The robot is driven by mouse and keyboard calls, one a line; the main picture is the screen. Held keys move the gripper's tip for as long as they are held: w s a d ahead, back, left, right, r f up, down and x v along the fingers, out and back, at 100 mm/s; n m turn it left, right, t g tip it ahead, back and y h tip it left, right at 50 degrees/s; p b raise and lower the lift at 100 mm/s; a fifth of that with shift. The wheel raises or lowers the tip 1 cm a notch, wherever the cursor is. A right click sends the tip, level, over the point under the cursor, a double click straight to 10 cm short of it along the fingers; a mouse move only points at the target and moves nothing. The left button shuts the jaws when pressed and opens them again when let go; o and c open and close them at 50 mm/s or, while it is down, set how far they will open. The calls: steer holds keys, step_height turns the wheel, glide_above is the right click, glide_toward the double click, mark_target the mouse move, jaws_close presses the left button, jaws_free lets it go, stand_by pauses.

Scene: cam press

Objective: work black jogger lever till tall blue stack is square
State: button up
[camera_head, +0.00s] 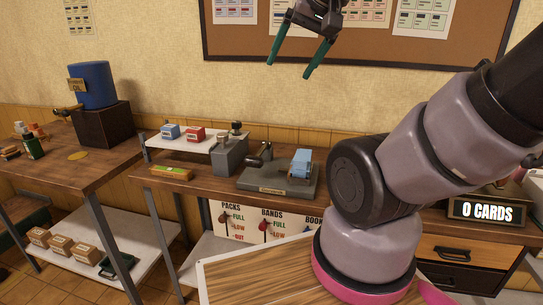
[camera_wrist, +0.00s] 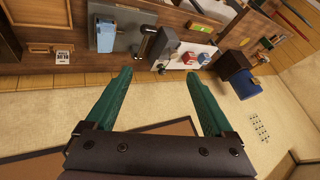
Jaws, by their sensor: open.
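The tall blue stack (camera_head: 301,164) stands on the right part of a grey metal base (camera_head: 262,182) on the long wooden bench. A black lever (camera_head: 260,155) with a rounded end sits at the left part of this base. Whether the stack's edges line up is too small to tell. In the wrist view the stack (camera_wrist: 105,36) and the dark lever (camera_wrist: 146,42) show near the top edge. My gripper (camera_head: 290,68) has green fingers and is open and empty. It hangs high above the bench, before the corkboard, apart from both. Its fingers (camera_wrist: 158,75) also show in the wrist view.
A grey block device (camera_head: 230,158) stands just left of the base. Blue (camera_head: 170,131) and red (camera_head: 195,134) boxes sit on a white shelf behind. An orange tray (camera_head: 171,173) lies at the bench's left. A "0 CARDS" sign (camera_head: 487,212) is at right.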

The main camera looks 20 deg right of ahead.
steer(key=c, duration=0.7)
steer(key=shift+w+g, duration=0.3)
steer(key=shift+w, duration=0.1)
steer(key=c, duration=0.6)
steer(key=w+f+n+g, duration=0.1)
steer(key=w+f+n, duration=0.1)
steer(key=w, duration=0.2)
steer(key=w+f+n+g, duration=0.1)
steer(key=w+f+n, duration=0.1)
steer(key=w, duration=0.2)
steer(key=w+a+f+n+g+h, duration=0.1)
steer(key=w+f+n, duration=0.1)
steer(key=w, duration=0.2)
steer(key=shift+f+g, duration=0.25)
steer(key=shift+g, duration=0.15)
jaws_close()
steer(key=w+a+f+n+g+h, duration=0.1)
steer(key=w+f+n, duration=0.2)
steer(key=w+f, duration=0.2)
steer(key=w+a+f+n+g, duration=0.1)
steer(key=w+f, duration=0.4)
steer(key=f, duration=0.5)
steer(key=n+g, duration=0.1)
steer(key=n, duration=0.1)
steer(key=shift+a+f+n+g+h, duration=0.2)
steer(key=shift+n+g+h, duration=0.1)
steer(key=shift+h, duration=0.1)
steer(key=shift+s, duration=0.1)
